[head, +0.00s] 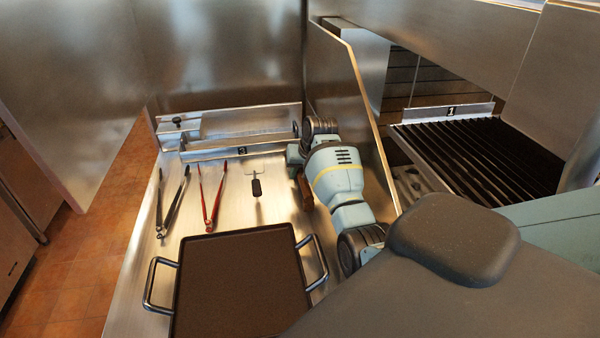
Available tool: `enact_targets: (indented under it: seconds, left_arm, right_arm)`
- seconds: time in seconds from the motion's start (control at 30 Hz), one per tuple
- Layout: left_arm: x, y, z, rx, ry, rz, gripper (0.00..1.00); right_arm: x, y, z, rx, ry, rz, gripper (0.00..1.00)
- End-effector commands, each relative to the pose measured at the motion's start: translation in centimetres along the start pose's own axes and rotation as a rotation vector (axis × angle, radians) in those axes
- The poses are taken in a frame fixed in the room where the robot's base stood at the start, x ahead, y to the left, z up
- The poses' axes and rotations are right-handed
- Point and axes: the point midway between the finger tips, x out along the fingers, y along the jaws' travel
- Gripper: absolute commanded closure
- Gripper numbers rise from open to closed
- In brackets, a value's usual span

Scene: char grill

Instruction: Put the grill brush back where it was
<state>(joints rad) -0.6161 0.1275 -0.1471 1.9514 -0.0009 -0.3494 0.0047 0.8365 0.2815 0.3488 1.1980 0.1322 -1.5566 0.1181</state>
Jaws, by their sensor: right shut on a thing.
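My right gripper (296,160) is at the right end of the steel counter, close to the slanted steel partition, and its arm hides most of it. It is shut on the grill brush (305,192), of which only a short brown part shows below the fingers. The rest of the brush is hidden, and I cannot tell whether it touches the counter. My left gripper is not in view.
On the steel counter (140,265) lie black-handled tongs (172,205), red tongs (212,200) and a small dark-handled tool (257,187). A dark griddle pan (240,280) stands in front. A steel rail marked 3 (215,152) runs behind. A char grill (480,155) is right of the partition (345,95).

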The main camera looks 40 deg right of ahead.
Motion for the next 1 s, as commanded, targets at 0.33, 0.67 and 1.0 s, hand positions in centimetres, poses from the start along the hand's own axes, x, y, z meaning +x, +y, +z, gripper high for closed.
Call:
enact_targets:
  seconds: [0.33, 0.67, 1.0]
  left_arm:
    - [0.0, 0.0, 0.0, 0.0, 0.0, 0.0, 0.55]
    - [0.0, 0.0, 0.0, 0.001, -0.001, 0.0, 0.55]
    - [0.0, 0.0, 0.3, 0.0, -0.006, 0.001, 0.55]
  right_arm:
    - [0.1, 0.0, 0.0, 0.0, 0.001, -0.001, 0.95]
    - [0.2, 0.0, 0.1, 0.0, 0.0, -0.001, 0.55]
    - [-1.5, 0.0, -0.1, 0.0, 0.004, -0.001, 0.55]
